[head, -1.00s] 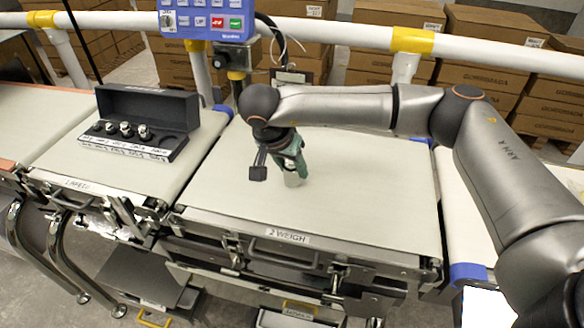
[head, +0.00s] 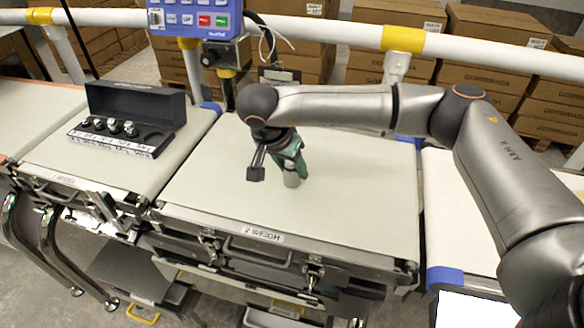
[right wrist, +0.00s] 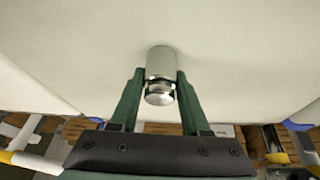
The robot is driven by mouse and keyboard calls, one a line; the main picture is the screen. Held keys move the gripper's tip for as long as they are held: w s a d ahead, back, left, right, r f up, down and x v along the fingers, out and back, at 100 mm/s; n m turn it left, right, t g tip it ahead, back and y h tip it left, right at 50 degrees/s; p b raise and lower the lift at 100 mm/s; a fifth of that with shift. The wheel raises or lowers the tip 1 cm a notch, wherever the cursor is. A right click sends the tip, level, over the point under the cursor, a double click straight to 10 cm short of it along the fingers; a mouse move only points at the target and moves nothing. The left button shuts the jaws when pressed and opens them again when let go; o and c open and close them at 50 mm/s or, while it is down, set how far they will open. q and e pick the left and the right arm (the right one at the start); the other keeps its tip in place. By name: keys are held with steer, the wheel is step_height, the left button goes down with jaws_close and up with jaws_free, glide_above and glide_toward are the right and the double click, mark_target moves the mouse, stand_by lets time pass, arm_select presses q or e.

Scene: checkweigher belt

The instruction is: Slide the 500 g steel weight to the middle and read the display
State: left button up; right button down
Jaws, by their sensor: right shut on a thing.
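The steel weight (head: 292,180) is a small shiny cylinder standing upright on the pale weigh belt (head: 355,205), close to the belt's middle. In the right wrist view the weight (right wrist: 160,64) shows its knob towards me, between two green fingers. My right gripper (head: 290,160) is shut on it; the fingers partly cover it in the head view. The control panel (head: 196,18) stands behind the belt on a post. Only its lower part with coloured keys shows; its display is cut off by the top edge, so no reading is visible. My left gripper is not in view.
An open black weight case (head: 135,100) with several small weights stands on the infeed belt (head: 50,150) at the left. A white rail (head: 330,32) runs behind the belts, with cardboard boxes beyond. The weigh belt around the weight is clear.

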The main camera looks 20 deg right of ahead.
mark_target(290, 163)
steer(key=shift+c, duration=1.5)
jaws_free()
steer(key=shift+a+r+p, duration=0.15)
steer(key=shift+r+p, duration=0.25)
steer(key=shift+r, duration=0.15)
steer(key=p+v, duration=0.1)
steer(key=v, duration=0.1)
steer(key=p+v, duration=0.1)
steer(key=v, duration=0.1)
steer(key=p+v, duration=0.1)
steer(key=v, duration=0.1)
steer(key=shift+w+d+r+p, duration=0.1)
steer(key=shift+d+p, duration=0.2)
steer(key=shift+p, duration=0.05)
steer(key=shift+a+r, duration=0.3)
steer(key=shift+a, duration=0.1)
steer(key=shift+s, duration=0.25)
